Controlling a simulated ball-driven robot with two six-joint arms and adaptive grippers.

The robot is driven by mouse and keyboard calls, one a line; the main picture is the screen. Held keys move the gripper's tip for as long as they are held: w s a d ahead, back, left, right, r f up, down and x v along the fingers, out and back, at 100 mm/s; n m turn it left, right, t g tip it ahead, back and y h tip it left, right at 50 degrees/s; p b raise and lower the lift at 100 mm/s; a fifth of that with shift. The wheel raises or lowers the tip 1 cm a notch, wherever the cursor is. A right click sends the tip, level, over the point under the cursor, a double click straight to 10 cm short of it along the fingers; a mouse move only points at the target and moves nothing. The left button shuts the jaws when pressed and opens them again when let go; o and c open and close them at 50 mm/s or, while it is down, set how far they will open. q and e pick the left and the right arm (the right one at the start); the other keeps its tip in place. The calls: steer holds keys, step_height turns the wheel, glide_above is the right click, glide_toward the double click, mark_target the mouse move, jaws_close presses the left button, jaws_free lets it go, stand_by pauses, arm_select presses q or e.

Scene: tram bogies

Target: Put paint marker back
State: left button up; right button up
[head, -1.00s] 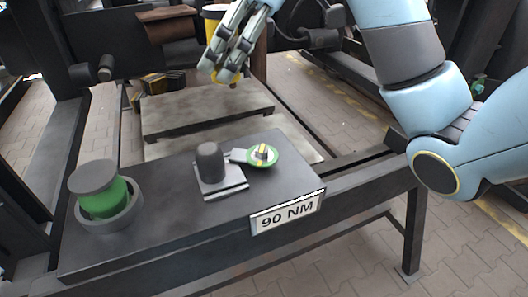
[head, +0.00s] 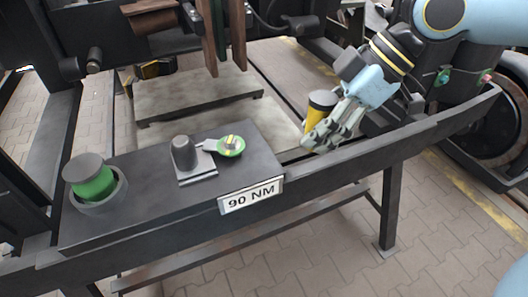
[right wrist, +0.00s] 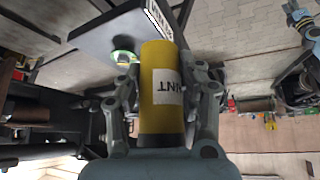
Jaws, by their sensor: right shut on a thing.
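The paint marker is a thick yellow cylinder (head: 318,108) with a dark cap end. My right gripper (head: 318,136) is shut on it, to the right of the black bench top and above the dark frame rail. The fingers hide part of the marker in the head view. In the right wrist view the marker (right wrist: 158,95) lies between the two fingers (right wrist: 160,88), its white label partly readable as "NT". My left gripper is not in view.
The bench top (head: 130,215) carries a green pot (head: 92,182) in a grey ring, a dark knob (head: 184,155) on a plate and a green disc (head: 231,146) with yellow marks. A "90 NM" sign (head: 251,195) is on its front edge. A grey slab (head: 200,95) lies behind.

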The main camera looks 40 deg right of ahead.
steer(key=w+a+f+b, duration=0.1)
steer(key=w+f, duration=0.1)
steer(key=w, duration=0.1)
steer(key=w+a+f+b, duration=0.1)
steer(key=w+f, duration=0.1)
steer(key=w, duration=0.2)
steer(key=w+a+f+b, duration=0.1)
steer(key=w+a+f, duration=0.1)
steer(key=w, duration=0.1)
steer(key=shift+w+f, duration=0.25)
steer(key=shift+f, duration=0.1)
steer(key=shift+f+b, duration=0.3)
steer(key=shift+f, duration=1.7)
steer(key=shift+f, duration=0.1)
steer(key=o, duration=1.2)
steer(key=p+v, duration=0.1)
steer(key=v, duration=1.1)
steer(key=shift+p, duration=0.3)
